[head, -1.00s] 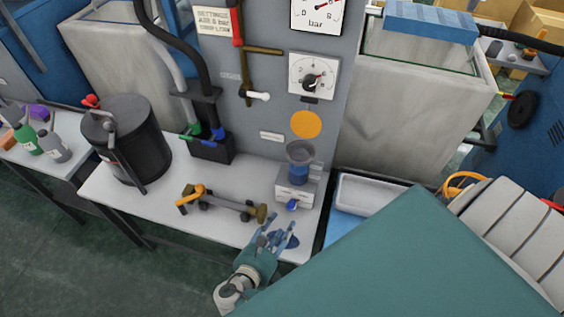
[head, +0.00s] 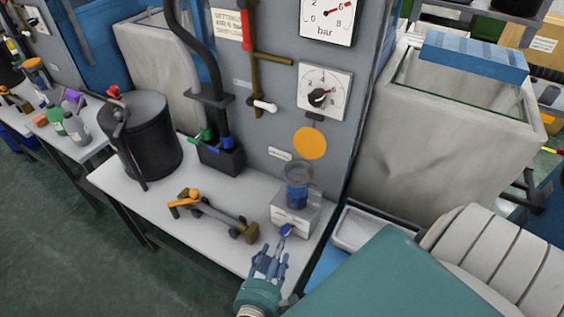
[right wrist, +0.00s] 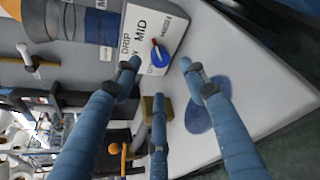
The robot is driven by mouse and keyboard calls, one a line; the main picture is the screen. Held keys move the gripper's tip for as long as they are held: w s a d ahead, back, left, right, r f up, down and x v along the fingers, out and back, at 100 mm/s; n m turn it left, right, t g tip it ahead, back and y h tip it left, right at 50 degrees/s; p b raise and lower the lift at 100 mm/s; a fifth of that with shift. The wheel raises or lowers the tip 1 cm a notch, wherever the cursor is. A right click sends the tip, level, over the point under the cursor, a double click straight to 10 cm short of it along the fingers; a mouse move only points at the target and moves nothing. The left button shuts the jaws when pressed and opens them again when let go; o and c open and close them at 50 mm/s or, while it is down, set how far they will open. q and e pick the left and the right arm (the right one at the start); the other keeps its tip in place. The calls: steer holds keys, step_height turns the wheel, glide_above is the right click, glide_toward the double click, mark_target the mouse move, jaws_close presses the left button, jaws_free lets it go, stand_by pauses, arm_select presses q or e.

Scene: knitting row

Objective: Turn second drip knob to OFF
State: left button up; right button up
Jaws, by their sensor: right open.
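The drip knob (head: 286,229) is a small blue knob on the front of a white box (head: 297,212) topped by a clear cup with blue contents. In the right wrist view, the blue knob (right wrist: 160,58) has a red pointer whose red end lies toward the MID label. The labels DRIP and MID read clearly; the others are partly hidden or too small. My right gripper (head: 270,258) is open and empty, its fingers reaching toward the knob from the front. In the right wrist view, the gripper's fingertips (right wrist: 158,76) are spread just short of the knob. My left gripper is not in view.
A brass fitting with an orange handle (head: 212,211) lies on the white bench (head: 150,205) left of the box. A black pot (head: 145,140) stands further left. A grey panel with gauges (head: 270,90) rises behind. A blue disc (right wrist: 198,116) lies on the bench near my right fingers.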

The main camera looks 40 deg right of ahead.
mark_target(284, 235)
steer(key=x, duration=0.3)
steer(key=shift+w+d, duration=0.1)
steer(key=shift+d, duration=0.25)
steer(key=x, duration=0.2)
steer(key=shift+w+d+f, duration=0.2)
steer(key=shift+d, duration=0.1)
steer(key=shift+c, duration=0.3)
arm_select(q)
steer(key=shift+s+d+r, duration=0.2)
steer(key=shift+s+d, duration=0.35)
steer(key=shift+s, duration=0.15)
arm_select(e)
jaws_close()
